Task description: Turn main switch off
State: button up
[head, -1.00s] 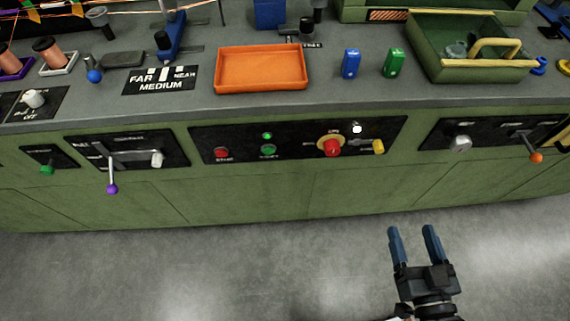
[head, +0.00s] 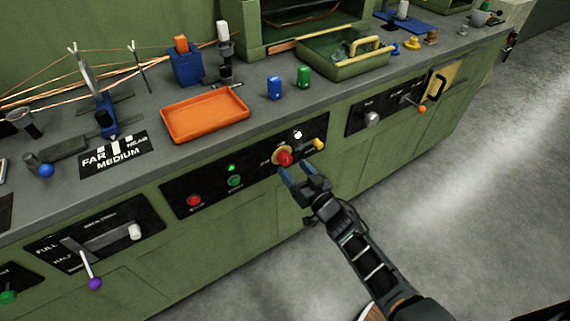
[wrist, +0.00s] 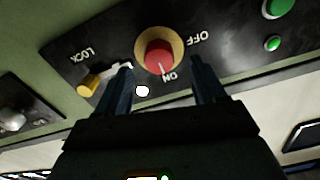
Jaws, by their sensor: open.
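The main switch (head: 284,158) is a red knob on a yellow round plate, set in the black front panel of the green bench. In the wrist view the red knob (wrist: 159,56) shows with OFF and ON lettering beside it, and its white mark points at ON. My gripper (head: 299,170) is open and empty, just in front of the knob and slightly below it in the head view. In the wrist view the knob shows between and beyond my two blue fingers, and I see no contact.
Green (head: 235,181) and red (head: 194,201) buttons are left. An orange tray (head: 205,115) stands on the bench above. The floor at right is clear.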

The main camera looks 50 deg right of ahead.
aim_at(288, 162)
jog(key=shift+x, duration=2.05)
jog(key=shift+c, duration=0.3)
jog(key=c, duration=1)
